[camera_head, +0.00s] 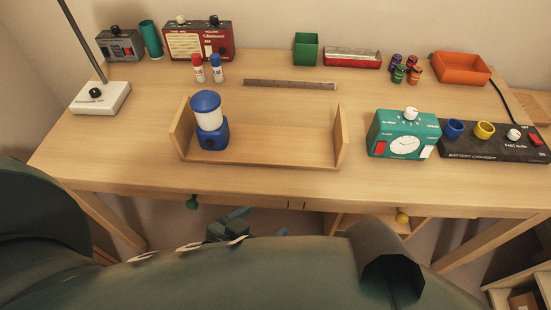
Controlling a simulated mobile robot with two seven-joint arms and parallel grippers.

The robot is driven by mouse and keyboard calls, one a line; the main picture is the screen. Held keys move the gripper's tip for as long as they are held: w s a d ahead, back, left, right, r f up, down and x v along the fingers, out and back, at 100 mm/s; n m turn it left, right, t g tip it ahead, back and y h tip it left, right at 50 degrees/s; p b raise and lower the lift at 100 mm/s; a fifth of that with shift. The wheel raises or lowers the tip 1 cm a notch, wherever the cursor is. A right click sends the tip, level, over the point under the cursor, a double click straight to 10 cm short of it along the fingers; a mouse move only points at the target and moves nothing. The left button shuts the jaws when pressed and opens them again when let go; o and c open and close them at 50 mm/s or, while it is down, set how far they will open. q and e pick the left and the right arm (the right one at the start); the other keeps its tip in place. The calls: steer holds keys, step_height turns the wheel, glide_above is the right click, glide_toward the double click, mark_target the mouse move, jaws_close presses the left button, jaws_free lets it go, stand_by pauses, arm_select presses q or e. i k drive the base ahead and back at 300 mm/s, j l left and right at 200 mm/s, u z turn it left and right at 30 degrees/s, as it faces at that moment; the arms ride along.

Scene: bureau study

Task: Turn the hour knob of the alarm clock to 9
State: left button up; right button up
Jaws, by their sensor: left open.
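The alarm clock (385,132) is a teal box near the right side of the desk. The marks are too small to read, so I cannot tell where the knob points. My left gripper (260,222) is open and empty, low in front of the desk's front edge, well left of and below the clock. My right gripper does not show.
A black battery charger (484,150) stands close against the clock's right side. To the left is a wooden rack (270,149) with a blue and white lantern (207,119). A ruler (290,84) lies behind. Desk surface in front of the clock is clear.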

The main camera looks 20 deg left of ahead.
mark_target(411, 112)
steer(key=k, duration=1)
